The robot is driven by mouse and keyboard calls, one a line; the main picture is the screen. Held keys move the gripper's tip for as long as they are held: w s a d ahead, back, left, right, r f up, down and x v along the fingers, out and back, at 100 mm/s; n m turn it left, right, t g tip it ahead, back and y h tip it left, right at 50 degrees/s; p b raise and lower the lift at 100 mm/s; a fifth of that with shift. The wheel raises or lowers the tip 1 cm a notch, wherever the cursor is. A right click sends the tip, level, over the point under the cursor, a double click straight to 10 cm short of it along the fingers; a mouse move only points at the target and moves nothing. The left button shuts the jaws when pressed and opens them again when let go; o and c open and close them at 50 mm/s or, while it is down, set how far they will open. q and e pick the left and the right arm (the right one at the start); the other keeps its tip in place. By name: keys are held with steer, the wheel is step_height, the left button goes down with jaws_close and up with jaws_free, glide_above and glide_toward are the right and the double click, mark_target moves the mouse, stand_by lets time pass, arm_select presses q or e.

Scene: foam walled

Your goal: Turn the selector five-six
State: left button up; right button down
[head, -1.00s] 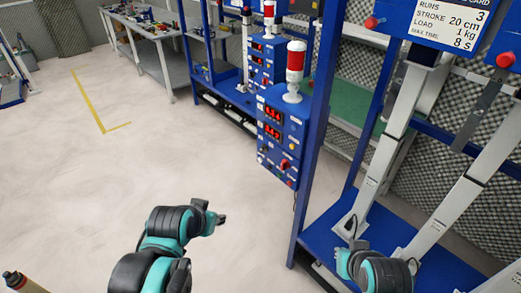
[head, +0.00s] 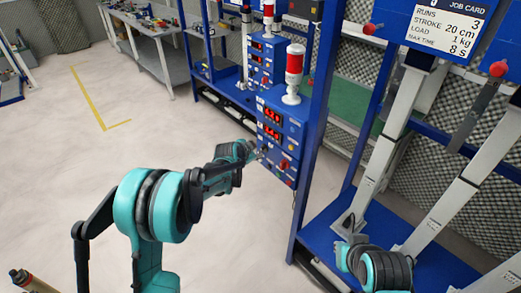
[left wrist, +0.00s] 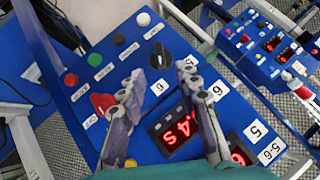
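The blue control panel (head: 283,130) stands on the bench frame in the head view. In the left wrist view, a black selector knob (left wrist: 161,55) sits on its face (left wrist: 110,50), with small white labels marked 5 and 6 around it. My left gripper (head: 257,152) is in front of the panel. In the left wrist view its two fingers (left wrist: 160,85) are apart and empty, with the knob just beyond and between their tips. No contact shows. In the head view, part of my right arm shows at the bottom right; its gripper does not show.
A red knob (left wrist: 103,103) and several coloured push buttons lie left of the black knob. Lit red displays (left wrist: 175,130) lie below it. A red-and-white beacon (head: 294,72) tops the panel. A blue upright (head: 316,110) stands close to its right.

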mark_target(261, 150)
arm_select(q)
steer(key=b+x, duration=0.2)
steer(key=x, duration=0.5)
steer(key=shift+w+d+f+b, duration=0.1)
steer(key=shift+w+f+b, duration=0.1)
steer(key=shift+b, duration=0.1)
steer(key=shift+r, duration=0.1)
jaws_close()
